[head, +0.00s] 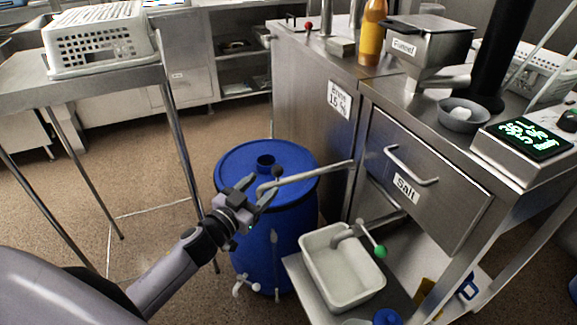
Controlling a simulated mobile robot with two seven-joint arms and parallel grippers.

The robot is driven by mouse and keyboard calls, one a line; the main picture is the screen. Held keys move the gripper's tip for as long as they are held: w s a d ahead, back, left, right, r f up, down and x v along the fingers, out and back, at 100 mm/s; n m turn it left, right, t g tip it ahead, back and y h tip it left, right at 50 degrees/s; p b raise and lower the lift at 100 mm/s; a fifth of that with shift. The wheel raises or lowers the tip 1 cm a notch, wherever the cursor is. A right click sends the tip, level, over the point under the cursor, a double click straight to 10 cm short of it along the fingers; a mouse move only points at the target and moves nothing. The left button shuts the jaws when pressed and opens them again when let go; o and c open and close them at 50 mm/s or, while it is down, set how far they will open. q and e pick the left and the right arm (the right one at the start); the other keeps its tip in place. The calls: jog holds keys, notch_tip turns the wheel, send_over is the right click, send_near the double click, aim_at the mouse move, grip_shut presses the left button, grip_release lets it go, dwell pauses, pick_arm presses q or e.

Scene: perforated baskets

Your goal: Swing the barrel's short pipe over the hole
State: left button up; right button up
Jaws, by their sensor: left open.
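The blue barrel (285,262) stands on the floor beside the steel counter. Its lid has a raised round hole (265,160) toward the far side. A thin metal pipe (315,174) reaches left from the counter side across the lid, and its bent end lies on the near side of the hole in the picture, not over it. A dark knob (277,172) shows by the pipe near that end. My left gripper (260,188) is open, with its fingers close around the pipe's end; I cannot tell whether they touch it. My right gripper is not in view.
A grey-white tub (342,268) sits on a low shelf right of the barrel, under a tap with a green knob (380,251). The salt drawer (425,170) is above. A steel table with a white basket (100,40) stands left. Floor between is open.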

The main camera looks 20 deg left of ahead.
aim_at(274, 174)
pick_arm(q)
jog(key=shift+w+r, duration=0.1)
jog(key=shift+w, duration=0.45)
jog(key=shift+w+d+b, duration=0.15)
jog(key=shift+w+d, duration=0.05)
jog(key=shift+w, duration=0.9)
jog(key=shift+w+d+b, duration=0.15)
jog(key=shift+w, duration=0.95)
jog(key=shift+w+d+b, duration=0.15)
jog(key=shift+w+d, duration=0.05)
jog(key=shift+w, duration=0.9)
grip_shut()
